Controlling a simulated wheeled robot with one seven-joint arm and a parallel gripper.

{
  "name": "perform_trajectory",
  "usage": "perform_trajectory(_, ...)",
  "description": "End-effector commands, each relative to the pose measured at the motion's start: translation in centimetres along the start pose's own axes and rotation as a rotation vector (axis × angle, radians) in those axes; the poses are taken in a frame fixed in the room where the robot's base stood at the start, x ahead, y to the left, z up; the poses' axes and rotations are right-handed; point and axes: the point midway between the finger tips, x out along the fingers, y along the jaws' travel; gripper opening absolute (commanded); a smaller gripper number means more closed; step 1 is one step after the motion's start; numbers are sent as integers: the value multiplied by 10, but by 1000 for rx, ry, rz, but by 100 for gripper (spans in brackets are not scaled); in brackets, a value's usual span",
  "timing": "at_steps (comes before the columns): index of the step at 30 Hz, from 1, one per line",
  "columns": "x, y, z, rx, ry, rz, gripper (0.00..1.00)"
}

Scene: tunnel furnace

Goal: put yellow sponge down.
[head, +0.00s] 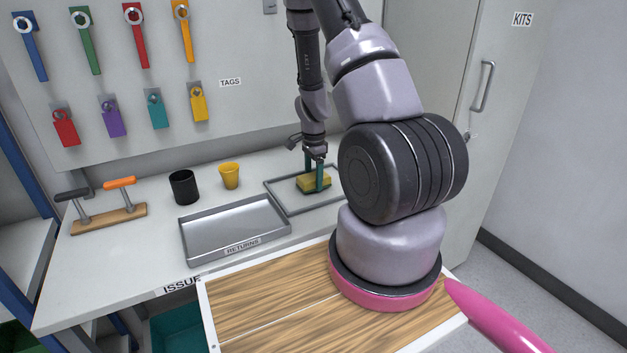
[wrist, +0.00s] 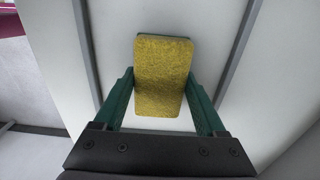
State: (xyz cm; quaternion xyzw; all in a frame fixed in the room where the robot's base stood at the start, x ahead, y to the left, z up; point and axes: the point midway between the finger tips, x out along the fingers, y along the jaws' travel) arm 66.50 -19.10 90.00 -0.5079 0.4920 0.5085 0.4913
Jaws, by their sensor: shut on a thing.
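The yellow sponge (head: 313,183) is between the teal fingers of my gripper (head: 317,176), over the grey-framed area at the back right of the white counter. In the wrist view the sponge (wrist: 163,75) fills the space between the two fingers of my gripper (wrist: 162,100), which is shut on it. The white surface inside the frame (wrist: 237,55) shows beyond the sponge. I cannot tell whether the sponge touches that surface.
A grey tray labelled RETURNS (head: 190,250) stands left of the frame. A black cup (head: 184,187) and a yellow cup (head: 229,175) stand behind it. A wooden block with two handled tools (head: 110,217) is at the left. Tags and wrenches hang on the wall panel.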

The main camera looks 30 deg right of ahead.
Motion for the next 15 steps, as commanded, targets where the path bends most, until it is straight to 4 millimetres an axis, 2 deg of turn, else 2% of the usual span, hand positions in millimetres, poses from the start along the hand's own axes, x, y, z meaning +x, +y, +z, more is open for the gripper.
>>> perform_trajectory(2,7,0,0,0,-1,1,13)
perform_trajectory(11,9,0,0,0,0,-1,13)
perform_trajectory(12,10,0,0,0,0,-1,77)
perform_trajectory(14,9,0,0,-1,0,-1,100)
perform_trajectory(15,9,0,0,-1,0,-1,100)
